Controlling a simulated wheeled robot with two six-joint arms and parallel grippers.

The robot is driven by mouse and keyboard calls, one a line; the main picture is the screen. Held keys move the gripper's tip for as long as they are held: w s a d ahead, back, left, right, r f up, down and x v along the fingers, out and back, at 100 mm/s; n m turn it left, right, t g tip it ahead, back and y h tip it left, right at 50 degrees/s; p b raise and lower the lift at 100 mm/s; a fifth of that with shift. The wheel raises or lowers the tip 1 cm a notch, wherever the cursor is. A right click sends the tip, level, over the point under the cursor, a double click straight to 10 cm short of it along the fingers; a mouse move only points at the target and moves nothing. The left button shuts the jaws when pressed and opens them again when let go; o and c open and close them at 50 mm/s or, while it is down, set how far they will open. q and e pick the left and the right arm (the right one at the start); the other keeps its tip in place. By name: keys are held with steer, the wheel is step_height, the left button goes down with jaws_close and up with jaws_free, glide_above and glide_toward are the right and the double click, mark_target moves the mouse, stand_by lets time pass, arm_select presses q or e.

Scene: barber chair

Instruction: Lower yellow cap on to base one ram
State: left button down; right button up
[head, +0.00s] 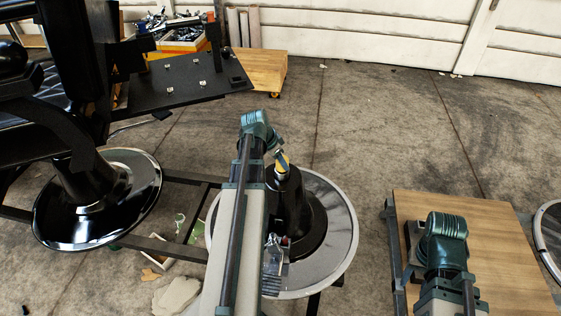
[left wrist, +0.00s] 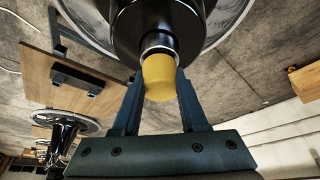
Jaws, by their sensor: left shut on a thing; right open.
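The yellow cap (head: 282,162) is between the fingers of my left gripper (head: 279,157), above base one (head: 328,225), a black cone on a round grey plate. In the left wrist view, the shut fingers (left wrist: 158,100) flank the yellow cap (left wrist: 158,80). The cap lines up with the shiny ram (left wrist: 158,44) rising from the black cone. I cannot tell whether the cap touches the ram's top or sits just off it. My right gripper (head: 412,272) is open over the wooden table, its fingers mostly hidden by its own wrist.
A wooden-topped table (head: 490,240) stands at right with a dark block (left wrist: 75,78) on it. A second black base (head: 135,205) carrying dark chair parts stands at left. A wooden trolley (head: 262,70) is behind. Open concrete floor lies between trolley and table.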

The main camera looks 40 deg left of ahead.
arm_select(q)
steer(key=shift+f+b, duration=0.3)
steer(key=shift+f, duration=0.05)
steer(key=shift+c, duration=1.8)
jaws_free()
steer(key=shift+r, duration=0.15)
step_height(320, 180, up, 9)
steer(key=p, duration=0.9)
